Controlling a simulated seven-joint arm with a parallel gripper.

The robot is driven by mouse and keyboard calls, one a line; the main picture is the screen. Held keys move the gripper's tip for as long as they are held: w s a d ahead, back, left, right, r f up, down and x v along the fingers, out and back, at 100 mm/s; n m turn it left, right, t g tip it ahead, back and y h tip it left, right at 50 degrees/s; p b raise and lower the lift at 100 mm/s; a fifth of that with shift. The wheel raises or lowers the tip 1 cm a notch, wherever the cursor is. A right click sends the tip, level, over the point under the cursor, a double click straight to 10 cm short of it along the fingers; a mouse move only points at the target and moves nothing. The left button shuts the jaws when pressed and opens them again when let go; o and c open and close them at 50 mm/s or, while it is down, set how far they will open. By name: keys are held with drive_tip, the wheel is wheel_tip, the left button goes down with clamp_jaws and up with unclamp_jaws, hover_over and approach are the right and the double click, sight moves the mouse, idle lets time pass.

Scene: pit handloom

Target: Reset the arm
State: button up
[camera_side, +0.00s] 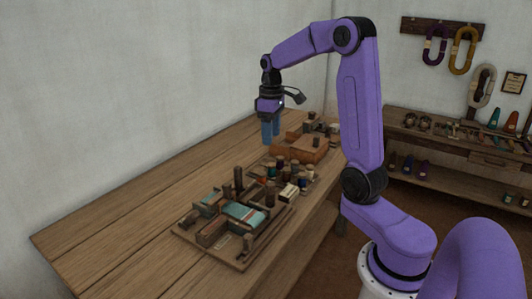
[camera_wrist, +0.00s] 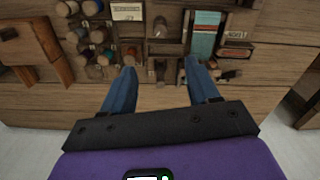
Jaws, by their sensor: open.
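My arm is purple with black joints. My gripper (camera_side: 271,132) hangs above the back part of the wooden table in the side view, its blue fingers pointing down. In the wrist view my gripper (camera_wrist: 158,84) shows two blue fingers spread apart with nothing between them. The small loom (camera_side: 240,215) with teal cloth lies on a board at the table's front, apart from my gripper; it also shows in the wrist view (camera_wrist: 204,38).
A tray of thread spools (camera_side: 285,178) sits behind the loom, and a brown wooden box (camera_side: 300,148) stands behind that. A shelf (camera_side: 440,135) with small items is at the right wall. The table's left side (camera_side: 130,222) is clear.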

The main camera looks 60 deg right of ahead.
drive_tip(key=shift+a, duration=0.1)
drive_tip(key=s+a+f+n, duration=0.15)
drive_tip(key=s+a, duration=0.25)
drive_tip(key=a, duration=0.5)
drive_tip(key=s+a+n, duration=0.3)
drive_tip(key=a, duration=0.6)
drive_tip(key=s+a+f+n, duration=0.1)
drive_tip(key=s+a+n, duration=0.1)
drive_tip(key=s, duration=0.7)
drive_tip(key=s+a+f+n, duration=0.1)
drive_tip(key=s+a+n, duration=0.2)
drive_tip(key=s, duration=0.7)
drive_tip(key=shift+a+f+n, duration=0.3)
drive_tip(key=shift+n, duration=0.05)
